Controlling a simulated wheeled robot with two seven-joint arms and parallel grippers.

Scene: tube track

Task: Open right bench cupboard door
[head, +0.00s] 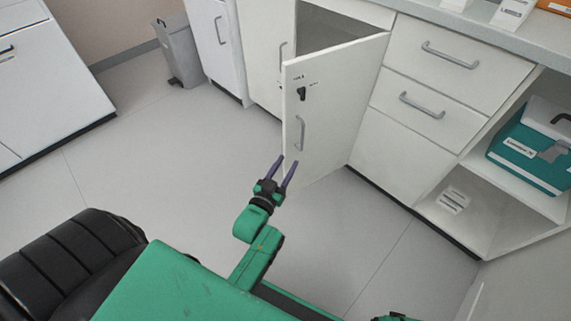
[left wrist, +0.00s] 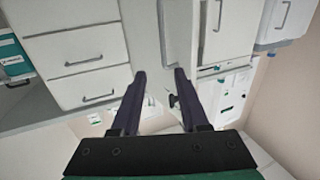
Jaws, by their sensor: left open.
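The white cupboard door (head: 335,105) stands swung partly out from the bench in the head view, with a dark opening behind its top edge. It carries a grey bar handle (head: 299,133) and a small dark lock or key (head: 301,93) near its free edge. My left gripper (head: 284,165) is open, with its two purple fingers pointing at the lower free edge of the door. One finger overlaps that edge in the picture; I cannot tell whether it touches. In the left wrist view the open fingers (left wrist: 160,75) show white bench fronts beyond them.
Drawers (head: 440,75) stand right of the door, and an open shelf holds a teal box (head: 530,145). Closed cupboards (head: 218,45) and a grey bin (head: 180,50) are to the left. The floor (head: 170,150) left of the door is clear.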

